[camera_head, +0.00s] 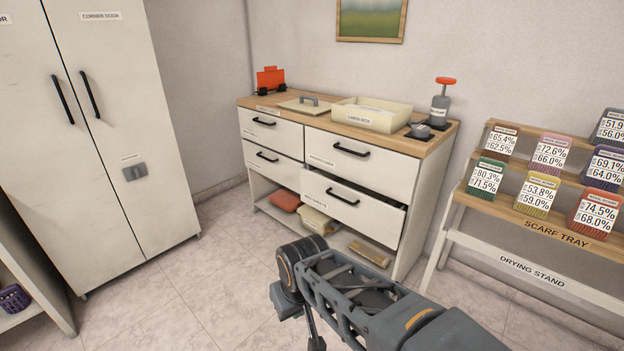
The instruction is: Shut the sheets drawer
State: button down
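A white cabinet (427,178) with a wooden top stands against the back wall and has two columns of drawers with black bar handles. Its lower right drawer (322,189) is pulled partly out, and a dark gap shows along its top and right side. The upper right drawer (389,168), upper left drawer (285,131) and lower left drawer (262,148) look shut. The drawer labels are too small to read surely, so I cannot tell by name which is the sheets drawer. My arm crosses the bottom of the view in front of the cabinet; my gripper is not in view.
A drying stand (520,262) is at right, a tall two-door cupboard (110,150) at left. Tiled floor between is clear.

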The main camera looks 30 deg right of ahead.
aim_at(359, 208)
jog(key=z, duration=0.6)
jog(key=i, duration=1.15)
jog(key=u, duration=0.8)
jog(key=i, duration=0.35)
jog(key=u, duration=0.45)
